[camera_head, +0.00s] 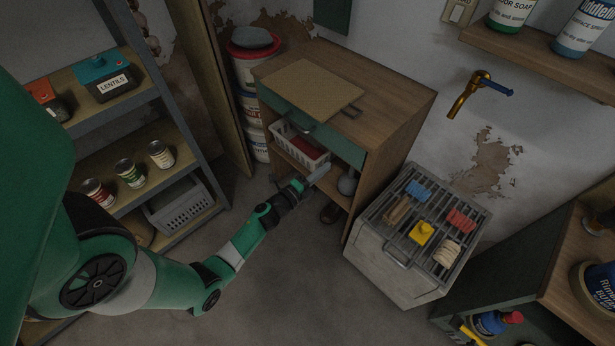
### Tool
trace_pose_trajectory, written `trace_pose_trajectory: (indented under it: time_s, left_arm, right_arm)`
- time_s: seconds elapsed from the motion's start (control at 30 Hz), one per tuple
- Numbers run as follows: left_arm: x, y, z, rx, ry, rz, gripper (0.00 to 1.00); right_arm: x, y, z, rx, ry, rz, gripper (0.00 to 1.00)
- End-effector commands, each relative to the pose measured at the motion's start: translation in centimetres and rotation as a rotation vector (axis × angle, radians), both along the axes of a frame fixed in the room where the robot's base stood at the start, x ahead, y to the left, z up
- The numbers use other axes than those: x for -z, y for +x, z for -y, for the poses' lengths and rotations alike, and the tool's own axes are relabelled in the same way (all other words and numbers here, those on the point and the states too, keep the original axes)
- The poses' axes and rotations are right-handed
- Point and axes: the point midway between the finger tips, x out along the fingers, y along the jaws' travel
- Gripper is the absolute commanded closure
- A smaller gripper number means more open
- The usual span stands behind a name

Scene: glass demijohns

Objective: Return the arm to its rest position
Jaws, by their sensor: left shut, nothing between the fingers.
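My left arm, green with black joints, comes in from the left and stretches toward the wooden cabinet (387,133). My left gripper (320,174) is at its far end, in front of the cabinet's open shelf, near the white basket (318,163). It is shut and small in the view, with nothing seen held. A dark round object (347,185) sits on the shelf just right of the gripper. My right gripper does not show.
A shelf rack with cans (130,173) and a grey crate (181,209) stands at left. A grey chest (388,265) with sponges and brushes on its slatted top stands right of the cabinet. A wall tap (467,97) juts out above. The floor (290,290) between is clear.

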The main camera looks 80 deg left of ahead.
Motion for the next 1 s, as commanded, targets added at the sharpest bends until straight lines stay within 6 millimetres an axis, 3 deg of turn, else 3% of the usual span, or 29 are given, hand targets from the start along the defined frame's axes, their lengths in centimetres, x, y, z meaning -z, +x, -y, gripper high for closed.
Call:
trace_pose_trajectory:
  time_s: [0.2,0.43,0.83,0.93,1.0]
  left_arm:
    - [-0.3,-4.4,2.5,-0.002,0.0,0.0,1.0]
    - [-0.2,-6.0,3.4,0.0,0.002,0.001,1.0]
    - [-0.4,-5.7,3.7,0.011,0.002,0.001,1.0]
    - [-2.4,-3.7,4.8,0.064,0.021,0.02,1.0]
    - [-5.6,-0.9,5.6,0.124,0.058,0.056,1.0]
  right_arm:
    - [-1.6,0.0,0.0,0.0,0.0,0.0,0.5]
    - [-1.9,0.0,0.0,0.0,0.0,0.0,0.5]
    - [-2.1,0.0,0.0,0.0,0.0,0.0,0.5]
    - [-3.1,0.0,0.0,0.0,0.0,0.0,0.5]
    - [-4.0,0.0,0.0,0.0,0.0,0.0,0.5]
